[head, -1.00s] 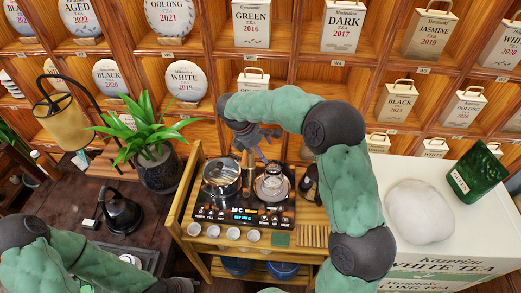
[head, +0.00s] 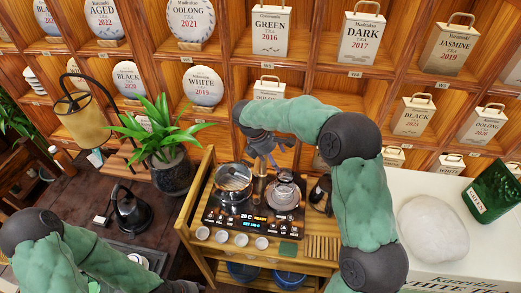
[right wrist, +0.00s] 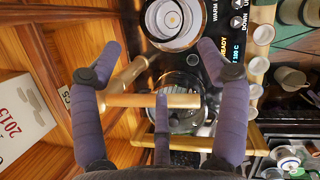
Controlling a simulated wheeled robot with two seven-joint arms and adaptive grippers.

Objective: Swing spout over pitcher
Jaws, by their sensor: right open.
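The spout (right wrist: 160,100) is a wood-coloured bar in the right wrist view, lying across the dark pot on the tea station. Beside it is a brass-coloured post (right wrist: 126,74). The post stands between the two vessels in the head view (head: 261,182). The left vessel is a pot (head: 234,184) with a shiny rim. The right one is a clear glass vessel (head: 285,192), probably the pitcher. My right gripper (head: 264,154) is open above the station, its fingers spread on either side of the bar; contact is unclear. My left gripper (head: 186,287) barely shows at the bottom edge.
The black control panel (head: 238,222) and several small cups (head: 241,240) are at the station's front. A dark jar (head: 320,193) stands right of the glass vessel. A potted plant (head: 168,160) is left, tea shelves (head: 310,75) are close behind, and a white counter is right.

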